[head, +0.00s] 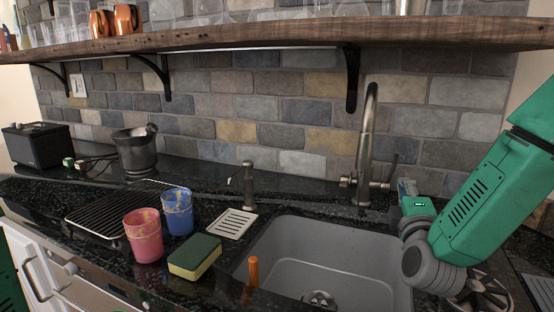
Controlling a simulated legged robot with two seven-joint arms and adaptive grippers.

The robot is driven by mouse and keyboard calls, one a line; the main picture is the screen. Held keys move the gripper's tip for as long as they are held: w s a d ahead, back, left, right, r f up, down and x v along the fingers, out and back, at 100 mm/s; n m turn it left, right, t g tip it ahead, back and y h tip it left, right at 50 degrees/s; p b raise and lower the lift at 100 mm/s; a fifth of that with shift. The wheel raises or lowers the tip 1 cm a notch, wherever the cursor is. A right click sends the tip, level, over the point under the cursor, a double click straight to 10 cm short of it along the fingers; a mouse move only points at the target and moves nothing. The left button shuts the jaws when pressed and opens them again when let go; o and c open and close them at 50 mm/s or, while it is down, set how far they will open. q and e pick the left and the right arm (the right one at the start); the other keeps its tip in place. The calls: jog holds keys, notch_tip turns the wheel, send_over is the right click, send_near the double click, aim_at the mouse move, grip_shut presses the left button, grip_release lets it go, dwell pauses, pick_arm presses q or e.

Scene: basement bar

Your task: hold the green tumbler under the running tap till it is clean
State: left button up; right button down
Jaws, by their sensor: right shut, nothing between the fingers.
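I see no green tumbler in the head view. A pink tumbler (143,240) and a blue tumbler (178,215), both with yellowish smears, stand upright on the counter left of the sink. The metal tap (366,135) rises behind the grey sink (300,245); I see no water coming from its spout. The tap's lever (391,168) is on its right side. My right gripper (406,187) is shut and empty, close to the lever; I cannot tell whether they touch. My left gripper is out of view.
A green and yellow sponge (195,257) lies beside the tumblers, near a black wire rack (110,210). An orange stick (253,271) stands at the sink's left side. A soap dispenser (248,188) and slotted white dish (232,223) are behind. A wooden shelf (270,38) overhangs the counter.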

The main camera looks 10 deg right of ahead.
aim_at(395, 161)
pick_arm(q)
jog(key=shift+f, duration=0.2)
pick_arm(e)
jog(key=x, duration=0.8)
jog(key=shift+w, duration=0.2)
jog(key=shift+d, duration=0.1)
jog(key=p, duration=0.1)
jog(key=w+p, duration=0.1)
jog(key=p, duration=0.1)
jog(key=shift+d+r+g, duration=0.15)
jog(key=shift+r+g, duration=0.1)
jog(key=shift+g, duration=0.05)
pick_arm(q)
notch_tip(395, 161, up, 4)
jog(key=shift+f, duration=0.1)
pick_arm(e)
jog(key=shift+f, duration=0.1)
jog(key=shift+d+f, duration=0.1)
jog(key=shift+d, duration=0.05)
